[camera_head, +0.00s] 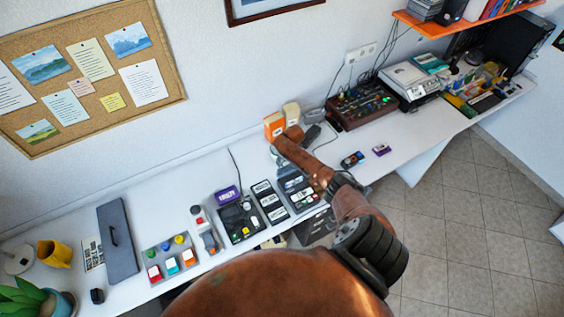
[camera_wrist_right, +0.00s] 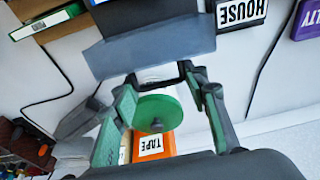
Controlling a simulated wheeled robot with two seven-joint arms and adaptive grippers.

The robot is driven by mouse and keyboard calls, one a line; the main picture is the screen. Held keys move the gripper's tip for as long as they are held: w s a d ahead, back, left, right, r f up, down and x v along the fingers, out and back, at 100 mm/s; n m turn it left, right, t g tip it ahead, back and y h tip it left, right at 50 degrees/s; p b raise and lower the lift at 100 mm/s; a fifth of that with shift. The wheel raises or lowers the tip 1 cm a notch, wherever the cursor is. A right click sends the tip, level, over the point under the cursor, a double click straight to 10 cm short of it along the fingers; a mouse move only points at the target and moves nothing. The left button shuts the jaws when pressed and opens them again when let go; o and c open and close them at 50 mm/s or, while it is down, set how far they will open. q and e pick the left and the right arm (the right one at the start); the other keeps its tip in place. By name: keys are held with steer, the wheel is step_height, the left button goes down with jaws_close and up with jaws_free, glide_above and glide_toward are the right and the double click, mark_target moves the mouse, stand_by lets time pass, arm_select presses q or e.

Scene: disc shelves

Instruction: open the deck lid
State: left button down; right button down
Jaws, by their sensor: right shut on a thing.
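The deck lid (camera_wrist_right: 150,45) is a smooth blue-grey plate across the top of the right wrist view. My right gripper (camera_wrist_right: 160,78) has green linkages and dark fingertips, and its fingers are shut on the lid's near edge. The exact contact is partly hidden. In the head view the grey deck (camera_head: 300,201) stands on the table, right of a dark cassette tray, with my brown right arm passing over its right side. The arm hides most of the gripper there. How far the lid is tilted I cannot tell. My left gripper is not in view.
A green-topped round thing (camera_wrist_right: 158,108) and an orange TAPE box (camera_wrist_right: 155,146) lie beyond the fingers. A dark box with knobs (camera_head: 362,106) stands farther right. A panel of coloured buttons (camera_head: 170,258) and a long grey case (camera_head: 117,240) are at left. Cables cross the table.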

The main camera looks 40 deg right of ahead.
steer(key=shift+w+d+f, duration=0.15)
steer(key=shift+w+d, duration=0.1)
stand_by(0.3)
steer(key=c, duration=1.3)
jaws_free()
steer(key=shift+a, duration=0.1)
steer(key=v, duration=1.1)
steer(key=shift+r, duration=0.4)
